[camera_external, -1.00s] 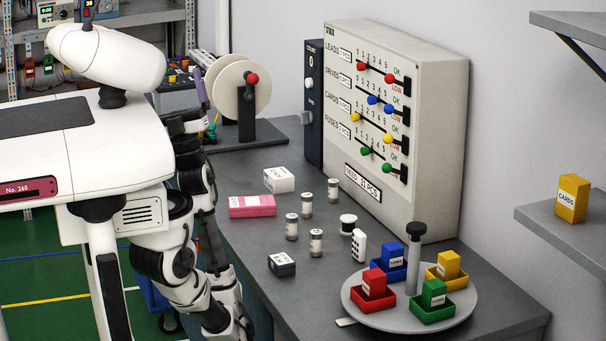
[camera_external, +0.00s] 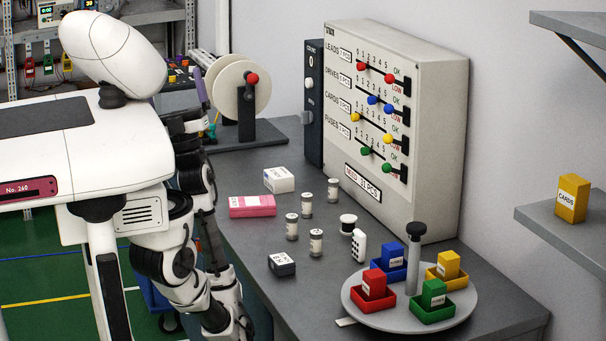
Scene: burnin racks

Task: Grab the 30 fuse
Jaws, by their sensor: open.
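Several small glass-like cylinders with metal caps and white labels, which may be fuses, stand upright on the grey bench. One is at the back (camera_external: 333,190), one left of it (camera_external: 306,205), one further left (camera_external: 292,227) and one at the front (camera_external: 316,243). Their print is too small to read, so I cannot tell which is marked 30. My arm hangs at the bench's left edge, well apart from the cylinders. My gripper cannot be made out; the arm's lower end runs to the bottom edge of the picture.
A round turntable (camera_external: 388,322) with coloured trays is at front right. A slider panel (camera_external: 432,150) stands behind.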

